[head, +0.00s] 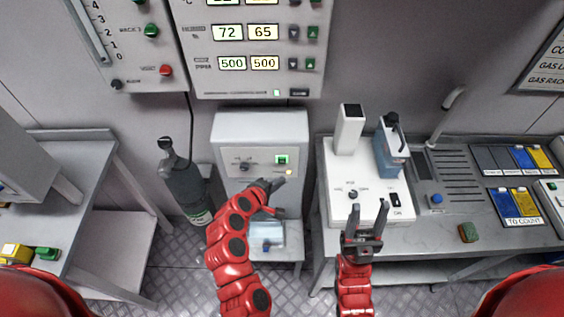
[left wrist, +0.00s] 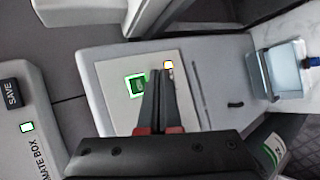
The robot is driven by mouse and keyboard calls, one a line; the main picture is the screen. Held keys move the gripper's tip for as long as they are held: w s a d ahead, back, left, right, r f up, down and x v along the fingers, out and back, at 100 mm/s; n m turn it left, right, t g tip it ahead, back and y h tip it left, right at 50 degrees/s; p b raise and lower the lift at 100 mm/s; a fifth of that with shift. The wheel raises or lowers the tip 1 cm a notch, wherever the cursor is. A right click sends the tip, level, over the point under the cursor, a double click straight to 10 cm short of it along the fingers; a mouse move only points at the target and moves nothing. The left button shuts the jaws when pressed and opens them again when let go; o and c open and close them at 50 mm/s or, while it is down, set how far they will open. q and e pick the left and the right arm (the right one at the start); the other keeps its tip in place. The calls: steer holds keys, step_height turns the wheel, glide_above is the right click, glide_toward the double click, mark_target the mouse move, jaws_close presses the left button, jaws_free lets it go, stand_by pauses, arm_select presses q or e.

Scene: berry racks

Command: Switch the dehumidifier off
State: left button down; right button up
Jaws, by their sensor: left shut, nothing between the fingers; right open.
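The dehumidifier (head: 262,127) is a white box standing in the middle, below the wall panel. Its front has a green-lit switch (head: 282,159), a small yellow light (head: 289,172) and a dial (head: 245,166). My left gripper (head: 279,182) is shut and empty, just in front of the panel below the switch. In the left wrist view its fingertips (left wrist: 158,72) lie between the green switch (left wrist: 136,86) and the yellow light (left wrist: 168,65); I cannot tell whether they touch the panel. My right gripper (head: 370,207) is open and empty over the right bench.
A clear water tank (head: 267,235) sits under the dehumidifier. A dark gas cylinder (head: 186,190) stands to its left. A control panel (head: 262,80) hangs above.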

mark_target(284, 164)
arm_select(q)
steer(key=shift+w+f+b, duration=0.1)
steer(key=shift+w+b, duration=0.35)
steer(key=shift+w, duration=1.75)
steer(key=shift+w, duration=0.15)
steer(key=shift+w, duration=0.3)
steer(key=shift+w+b, duration=0.3)
steer(key=shift+w, duration=0.15)
stand_by(1.1)
steer(key=shift+s, duration=0.95)
steer(key=s+p, duration=0.1)
steer(key=s, duration=0.4)
